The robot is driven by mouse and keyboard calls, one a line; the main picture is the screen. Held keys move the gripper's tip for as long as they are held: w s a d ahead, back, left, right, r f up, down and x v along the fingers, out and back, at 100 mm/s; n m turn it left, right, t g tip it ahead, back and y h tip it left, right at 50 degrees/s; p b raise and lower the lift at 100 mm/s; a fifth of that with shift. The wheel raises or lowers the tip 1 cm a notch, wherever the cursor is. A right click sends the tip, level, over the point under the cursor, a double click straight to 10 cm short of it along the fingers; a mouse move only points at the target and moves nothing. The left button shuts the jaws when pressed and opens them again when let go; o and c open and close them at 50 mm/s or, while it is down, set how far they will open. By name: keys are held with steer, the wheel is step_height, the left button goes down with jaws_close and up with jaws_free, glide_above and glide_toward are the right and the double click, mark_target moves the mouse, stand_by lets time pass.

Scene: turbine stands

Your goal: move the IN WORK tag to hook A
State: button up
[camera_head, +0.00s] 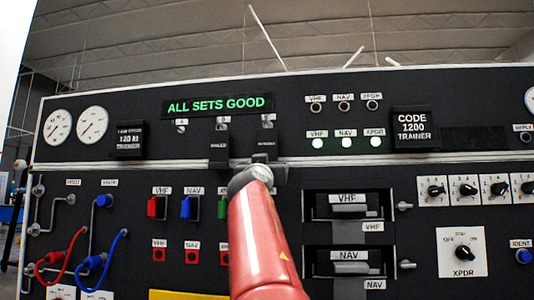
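Three small labelled hooks sit in a row under the green "ALL SETS GOOD" display. The left hook (181,128) is bare; its small label looks like A, but it is too small to read surely. A dark tag (219,151) hangs below the middle hook (222,126). Another dark tag (265,145) is below the right hook (268,124). The print on both tags is too small to read, so I cannot tell which is the IN WORK tag. My gripper (268,168) is at the lower part of the right tag. My red arm hides much of it, and its fingers are unclear.
A pale ledge (400,159) crosses the panel at gripper height. Black placards (130,139) and (412,129) stand on either side. Below are coloured switches (187,207), radio units with handles (350,208), and red and blue cables (110,255).

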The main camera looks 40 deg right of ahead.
stand_by(0.8)
steer(key=c, duration=1.4)
